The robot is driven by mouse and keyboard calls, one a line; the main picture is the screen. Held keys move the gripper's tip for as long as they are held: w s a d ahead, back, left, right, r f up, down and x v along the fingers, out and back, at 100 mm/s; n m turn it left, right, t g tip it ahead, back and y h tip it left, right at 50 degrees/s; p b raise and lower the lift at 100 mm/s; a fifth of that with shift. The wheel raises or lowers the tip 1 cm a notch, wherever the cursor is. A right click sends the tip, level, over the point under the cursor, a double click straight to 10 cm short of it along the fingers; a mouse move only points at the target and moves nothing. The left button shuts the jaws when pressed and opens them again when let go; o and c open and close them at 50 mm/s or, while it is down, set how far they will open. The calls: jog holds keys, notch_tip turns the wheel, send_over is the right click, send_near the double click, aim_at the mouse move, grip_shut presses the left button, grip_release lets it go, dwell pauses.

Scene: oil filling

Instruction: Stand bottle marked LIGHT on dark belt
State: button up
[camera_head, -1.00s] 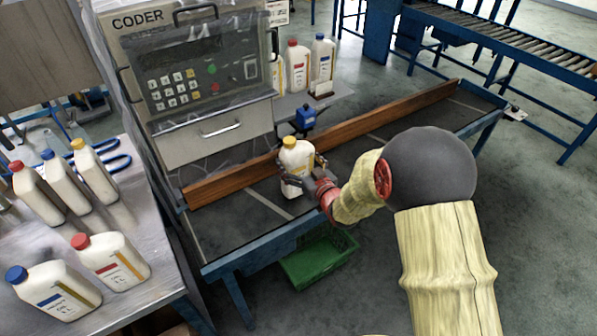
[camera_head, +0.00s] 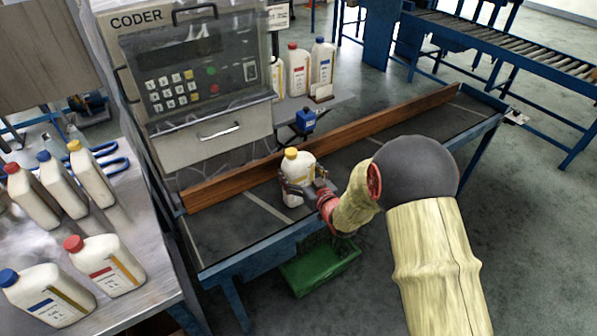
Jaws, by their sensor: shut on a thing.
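My gripper (camera_head: 301,189) is shut on a white bottle with a yellow cap (camera_head: 297,167), its fingers around the lower part of the body. The bottle is upright at the dark belt (camera_head: 222,232), in front of the wooden rail. I cannot tell whether its base touches the belt, as the gripper hides part of it. The label on the held bottle is too small to read. Another yellow-capped bottle (camera_head: 92,176) stands on the metal table at the left.
A wooden rail (camera_head: 365,125) runs along the belt, with a blue sensor (camera_head: 305,119) behind it. The coder machine (camera_head: 195,75) stands behind. Red- and blue-capped bottles stand on the metal table (camera_head: 135,215) and a back shelf. A green crate (camera_head: 322,268) is below the belt.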

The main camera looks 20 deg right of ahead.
jog(key=o, duration=2.1)
jog(key=shift+f, duration=0.1)
jog(key=shift+c, duration=0.2)
jog(key=shift+s+r, duration=0.2)
jog(key=shift+r, duration=0.05)
jog(key=p+v, duration=0.3)
jog(key=v, duration=0.8)
jog(key=s+d+r+m+g+h, duration=0.1)
jog(key=s+d+r+g+h, duration=0.15)
jog(key=r, duration=0.45)
jog(key=s+d+r+m+g+h, duration=0.1)
jog(key=s+r+g+h, duration=0.15)
jog(key=r, duration=0.35)
jog(key=s+a+r+g, duration=0.2)
jog(key=s+a+r, duration=0.1)
jog(key=s, duration=0.9)
jog(key=s+a+r+g+y, duration=0.1)
jog(key=s+a+r+g, duration=0.2)
jog(key=s, duration=1)
jog(key=shift+m, duration=0.3)
